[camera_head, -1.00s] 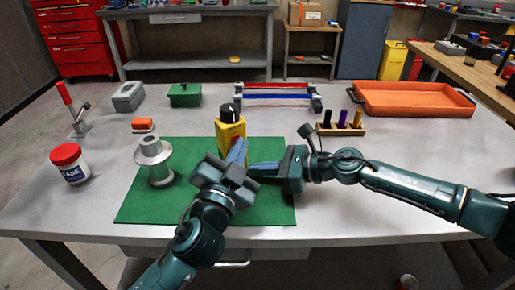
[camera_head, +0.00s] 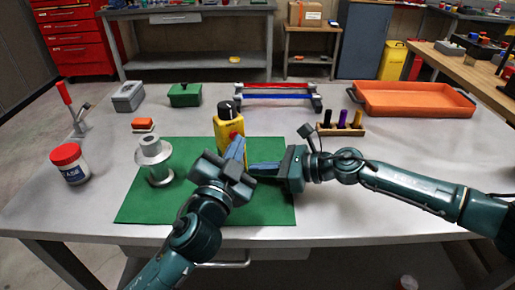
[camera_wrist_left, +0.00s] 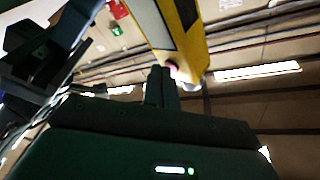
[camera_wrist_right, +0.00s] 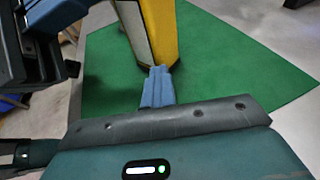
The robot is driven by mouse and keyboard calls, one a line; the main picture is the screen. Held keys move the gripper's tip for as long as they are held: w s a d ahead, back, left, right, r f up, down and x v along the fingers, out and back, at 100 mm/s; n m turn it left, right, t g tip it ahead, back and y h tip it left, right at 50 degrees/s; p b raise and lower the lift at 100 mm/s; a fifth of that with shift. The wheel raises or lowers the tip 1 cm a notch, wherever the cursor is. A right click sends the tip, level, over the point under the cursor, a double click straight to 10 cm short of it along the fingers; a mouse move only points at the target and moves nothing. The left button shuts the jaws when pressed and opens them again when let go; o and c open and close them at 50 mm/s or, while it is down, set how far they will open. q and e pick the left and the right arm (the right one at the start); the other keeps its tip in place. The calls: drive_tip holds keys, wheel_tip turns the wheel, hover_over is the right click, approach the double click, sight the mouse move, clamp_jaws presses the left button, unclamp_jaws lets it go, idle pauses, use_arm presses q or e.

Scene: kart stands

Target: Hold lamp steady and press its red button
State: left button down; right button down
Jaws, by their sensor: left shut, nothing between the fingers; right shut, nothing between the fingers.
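The yellow lamp (camera_head: 221,134) with a black knob on top stands on the green mat (camera_head: 150,206). Its red button (camera_head: 234,136) shows on its right front side. My left gripper (camera_head: 239,148) is shut and empty, its tips just in front of the lamp below the button. In the left wrist view the lamp (camera_wrist_left: 190,35) is close beyond the fingers; contact is unclear. My right gripper (camera_head: 252,168) is shut and empty, its tips at the lamp's lower part. In the right wrist view its fingers overlap the lamp (camera_wrist_right: 160,30). The lamp's lower part is partly hidden by the left gripper.
Behind are a green box (camera_head: 185,95), a rack with red and blue bars (camera_head: 275,95), a pen holder (camera_head: 341,131) and an orange tray (camera_head: 415,100).

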use_arm(q)
drive_tip(key=shift+s, duration=0.1)
drive_tip(key=shift+s+d, duration=0.5)
drive_tip(key=shift+s, duration=0.3)
drive_tip(key=s+d, duration=0.3)
drive_tip(key=s, duration=0.2)
idle(0.4)
drive_tip(key=shift+s, duration=0.1)
idle(2.0)
drive_tip(key=m+t, duration=0.1)
drive_tip(key=m, duration=0.3)
drive_tip(key=s+d+m+t+y, duration=0.1)
drive_tip(key=m, duration=0.3)
drive_tip(key=s+m+t, duration=0.1)
drive_tip(key=m, duration=0.4)
drive_tip(key=shift+s+d+f+t, duration=0.15)
drive_tip(key=shift+s+d+t, duration=0.1)
drive_tip(key=shift+t, duration=0.15)
drive_tip(key=shift+w, duration=0.15)
